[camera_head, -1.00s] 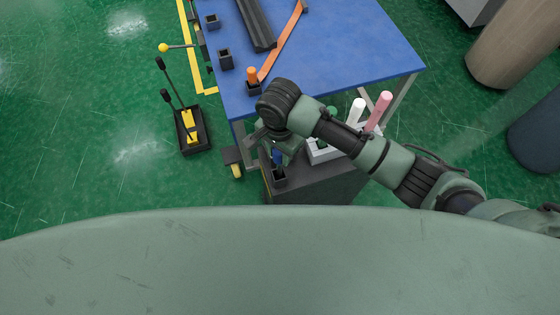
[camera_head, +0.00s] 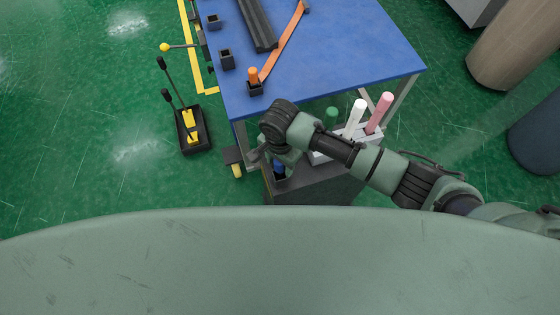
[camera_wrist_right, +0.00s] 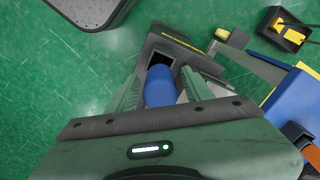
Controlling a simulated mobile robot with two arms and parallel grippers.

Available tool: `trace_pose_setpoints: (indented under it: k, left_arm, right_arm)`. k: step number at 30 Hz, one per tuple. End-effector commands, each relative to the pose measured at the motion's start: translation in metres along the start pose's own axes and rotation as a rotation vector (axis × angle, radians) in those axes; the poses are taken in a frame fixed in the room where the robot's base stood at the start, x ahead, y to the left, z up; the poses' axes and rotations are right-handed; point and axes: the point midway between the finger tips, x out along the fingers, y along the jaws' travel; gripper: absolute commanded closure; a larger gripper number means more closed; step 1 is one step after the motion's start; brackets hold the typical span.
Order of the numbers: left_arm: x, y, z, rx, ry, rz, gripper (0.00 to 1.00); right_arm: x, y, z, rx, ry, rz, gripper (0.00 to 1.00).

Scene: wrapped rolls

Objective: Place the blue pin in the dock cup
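The blue pin (camera_wrist_right: 160,88) stands in a dark square cup (camera_head: 280,180) at the left end of a dark cart. The task's dock cup has no label that I can see, so I cannot tell if this is it. My right gripper (camera_head: 277,158) is down over the pin. In the right wrist view, its two fingers (camera_wrist_right: 160,85) are on either side of the pin, with narrow gaps showing. The gripper looks open around the pin. The head view shows only a small part of the blue pin (camera_head: 279,168). My left gripper is not in view.
A pale rack (camera_head: 318,157) holds a green pin (camera_head: 331,117), a white pin (camera_head: 355,117) and a pink pin (camera_head: 379,112). The blue table (camera_head: 350,50) bears a cup with an orange pin (camera_head: 253,75) and two empty cups (camera_head: 227,60). A lever box (camera_head: 192,130) stands on the floor.

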Motion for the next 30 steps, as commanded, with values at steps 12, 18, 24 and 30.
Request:
trace_pose_setpoints:
  k: [12,18,24,30]
  left_arm:
    - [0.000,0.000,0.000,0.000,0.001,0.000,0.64]
    - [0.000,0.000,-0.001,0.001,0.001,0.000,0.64]
    - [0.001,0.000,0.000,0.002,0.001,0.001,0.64]
    - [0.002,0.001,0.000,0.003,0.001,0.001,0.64]
  right_arm:
    - [-0.007,0.000,0.000,-0.001,0.001,-0.001,0.46]
    - [-0.043,-0.001,0.000,-0.001,0.000,-0.004,0.46]
    - [-0.086,-0.001,0.000,0.000,0.000,-0.004,0.46]
    - [-0.114,-0.001,0.000,0.000,-0.001,-0.001,0.46]
